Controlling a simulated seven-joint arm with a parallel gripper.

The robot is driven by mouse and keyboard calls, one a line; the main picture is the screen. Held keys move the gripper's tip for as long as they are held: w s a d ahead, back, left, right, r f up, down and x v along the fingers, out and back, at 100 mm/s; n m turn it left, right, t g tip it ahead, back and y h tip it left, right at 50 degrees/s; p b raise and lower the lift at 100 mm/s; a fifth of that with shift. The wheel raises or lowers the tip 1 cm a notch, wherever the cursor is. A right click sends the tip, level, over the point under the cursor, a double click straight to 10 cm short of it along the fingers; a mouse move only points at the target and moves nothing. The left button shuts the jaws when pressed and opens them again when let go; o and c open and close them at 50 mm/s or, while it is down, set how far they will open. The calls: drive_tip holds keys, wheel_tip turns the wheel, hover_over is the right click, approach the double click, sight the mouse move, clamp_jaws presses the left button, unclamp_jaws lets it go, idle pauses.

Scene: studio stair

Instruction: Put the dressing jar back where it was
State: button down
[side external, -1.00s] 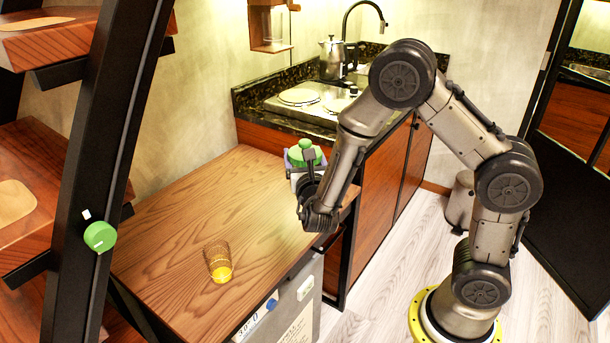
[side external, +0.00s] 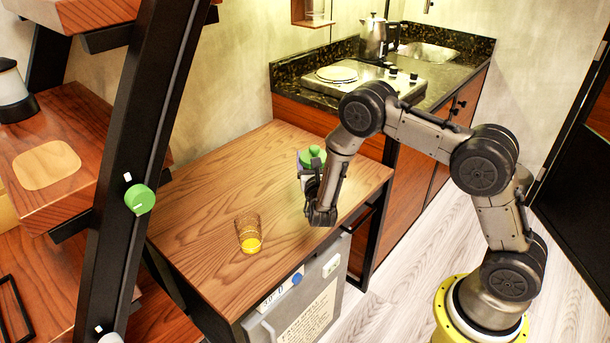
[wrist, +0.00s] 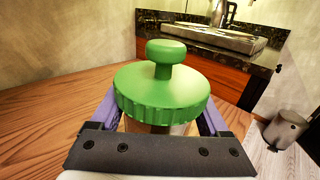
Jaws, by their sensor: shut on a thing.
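The dressing jar (side external: 313,157) has a green knobbed lid and a pale body, mostly hidden by my gripper. In the wrist view the jar's green lid (wrist: 162,92) is upright between two purple fingers. My gripper (side external: 308,172) is shut on the jar, over the right part of the wooden tabletop (side external: 215,185). I cannot tell whether the jar's base touches the wood.
A dark stair post (side external: 130,170) rises at left. A counter with a hob (side external: 345,82) is behind. The tabletop's left and back are clear.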

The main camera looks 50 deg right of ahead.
drive_tip(key=shift+w+d+f, duration=0.15)
drive_tip(key=shift+w+f, duration=0.5)
drive_tip(key=shift+f, duration=0.65)
drive_tip(key=shift+w+d+f, duration=0.2)
drive_tip(key=shift+w+f, duration=0.5)
drive_tip(key=shift+f, duration=0.65)
drive_tip(key=shift+w+d+f, duration=0.15)
drive_tip(key=shift+w+f, duration=0.5)
drive_tip(key=shift+f, duration=0.65)
drive_tip(key=shift+f, duration=0.15)
unclamp_jaws()
drive_tip(key=shift+s+f, duration=0.1)
